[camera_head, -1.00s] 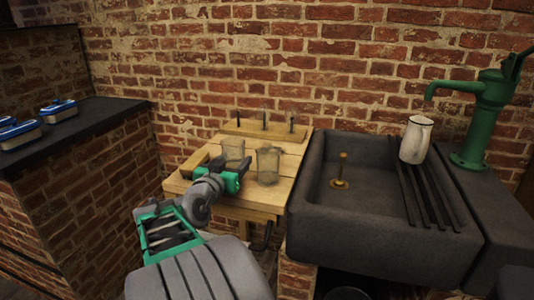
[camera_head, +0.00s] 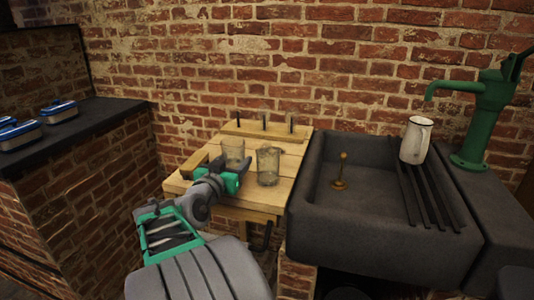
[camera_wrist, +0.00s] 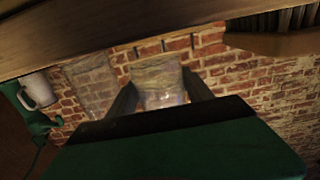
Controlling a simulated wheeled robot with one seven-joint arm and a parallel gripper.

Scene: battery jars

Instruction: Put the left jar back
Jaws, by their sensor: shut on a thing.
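The left jar (camera_head: 233,149) is clear glass and stands upright over the wooden table, its lower part partly hidden by my gripper (camera_head: 234,172). In the wrist view, my two dark fingers (camera_wrist: 160,88) are on either side of this jar (camera_wrist: 159,74), shut on it. I cannot tell whether its base touches the table. The right jar (camera_head: 268,166), also clear glass, stands on the table to the right and nearer the front. It also shows in the wrist view (camera_wrist: 92,86), left of the fingers and apart from them.
The wooden table (camera_head: 293,161) has a back ledge (camera_head: 250,129) with three dark upright pegs and a wooden block (camera_head: 194,164) at its left. A dark stone sink (camera_head: 365,232) adjoins its right side, with a white pitcher (camera_head: 416,140) and green pump (camera_head: 480,115) beyond.

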